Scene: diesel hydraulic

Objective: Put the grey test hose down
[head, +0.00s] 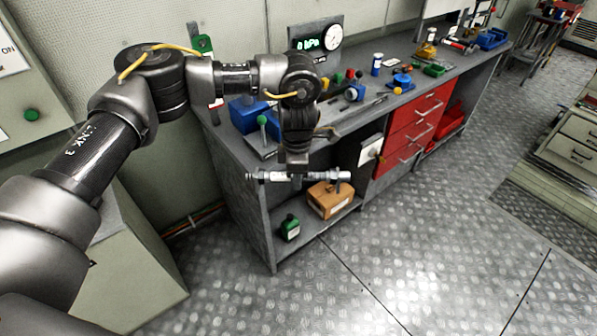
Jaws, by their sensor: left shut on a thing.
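My left arm comes in from the left, and its gripper (297,168) points down in front of the workbench's left end. It is shut on a short, straight, silver-grey piece with end fittings, which looks like the grey test hose (327,176). The hose is held level, in the air, apart from the bench top. The gripper hides part of the hose's middle. My right gripper is not in view.
The workbench (345,125) carries blue boxes (247,113), a gauge unit (318,42) and several small tools. Its lower shelf holds a tan box (331,198) and a green container (290,226). Red drawers (414,125) stand right. The metal floor (430,240) in front is clear.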

